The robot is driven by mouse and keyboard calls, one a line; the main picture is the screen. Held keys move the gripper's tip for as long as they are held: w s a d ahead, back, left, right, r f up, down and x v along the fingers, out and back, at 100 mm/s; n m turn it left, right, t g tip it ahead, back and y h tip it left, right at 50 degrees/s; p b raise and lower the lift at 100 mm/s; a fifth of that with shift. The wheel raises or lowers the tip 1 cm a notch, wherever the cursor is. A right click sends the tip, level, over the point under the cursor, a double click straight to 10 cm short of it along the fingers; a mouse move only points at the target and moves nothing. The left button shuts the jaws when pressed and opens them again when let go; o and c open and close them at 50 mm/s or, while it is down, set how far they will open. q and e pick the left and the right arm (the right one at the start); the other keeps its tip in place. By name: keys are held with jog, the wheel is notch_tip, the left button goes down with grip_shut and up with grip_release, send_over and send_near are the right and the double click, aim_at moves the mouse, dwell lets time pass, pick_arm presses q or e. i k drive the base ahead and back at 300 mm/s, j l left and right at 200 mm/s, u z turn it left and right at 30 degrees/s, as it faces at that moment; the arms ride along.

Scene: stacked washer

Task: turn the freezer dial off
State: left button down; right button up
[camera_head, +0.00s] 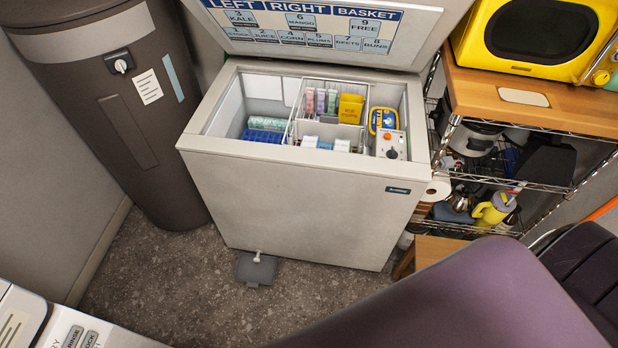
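The chest freezer (290,205) stands in the middle with its lid (330,48) raised. A light control panel (401,146) sits inside at its right end. It carries a small black dial (391,153) and an orange round part (388,136) above it. The dial's pointer and markings are too small to read. Neither of my grippers is in view, and nothing touches the dial.
Bins inside the freezer hold several packages, including a yellow pack (351,108). A brown cylindrical tank (115,110) stands left. A wire shelf with a wooden top (545,103) stands right. A grey piece (255,270) lies on the floor. A purple surface (470,305) fills the right foreground.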

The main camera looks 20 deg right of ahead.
aim_at(391, 153)
jog(key=z, duration=1.4)
jog(key=i+l+z, duration=0.25)
jog(key=k+l, duration=0.05)
jog(key=k, duration=0.05)
